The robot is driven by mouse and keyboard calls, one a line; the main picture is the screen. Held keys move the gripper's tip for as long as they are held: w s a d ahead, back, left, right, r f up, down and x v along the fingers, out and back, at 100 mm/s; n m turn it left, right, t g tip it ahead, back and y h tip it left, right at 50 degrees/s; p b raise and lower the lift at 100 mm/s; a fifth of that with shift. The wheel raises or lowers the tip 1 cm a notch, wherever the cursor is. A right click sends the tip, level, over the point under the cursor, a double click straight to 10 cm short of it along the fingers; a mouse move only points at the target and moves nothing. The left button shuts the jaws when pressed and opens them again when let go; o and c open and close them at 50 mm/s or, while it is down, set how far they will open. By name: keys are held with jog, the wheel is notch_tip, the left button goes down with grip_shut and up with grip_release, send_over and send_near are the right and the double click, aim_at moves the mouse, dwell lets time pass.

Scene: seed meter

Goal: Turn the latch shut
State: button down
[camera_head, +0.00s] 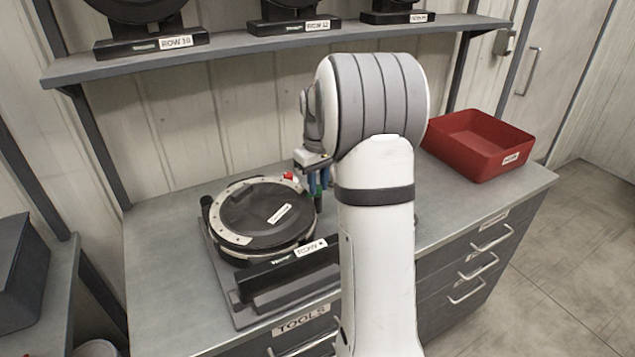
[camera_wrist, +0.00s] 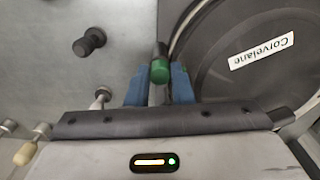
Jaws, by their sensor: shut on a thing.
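The seed meter (camera_head: 262,212) lies on a grey stand on the workbench, its round black cover facing up and labelled Corvelane. The cover also shows at the right in the wrist view (camera_wrist: 245,80). The latch (camera_wrist: 160,70), a dark lever with a green end, is at the cover's edge; its green end shows in the head view (camera_head: 318,190). My gripper (camera_wrist: 159,86) has its blue fingers on both sides of the latch, shut on it. In the head view my gripper (camera_head: 322,179) is at the right rim of the meter, partly hidden by my arm.
A red bin (camera_head: 480,142) stands at the bench's back right. A shelf (camera_head: 250,43) with more meters on stands hangs above. A red part (camera_head: 288,176) sits at the meter's rim. A dark knob (camera_wrist: 90,41) and small tools lie left in the wrist view.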

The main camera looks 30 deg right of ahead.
aim_at(318, 187)
jog(key=shift+n, duration=0.3)
jog(key=c, duration=1.3)
grip_release()
jog(key=shift+o, duration=0.2)
notch_tip(318, 187, up, 7)
jog(key=shift+r, duration=0.45)
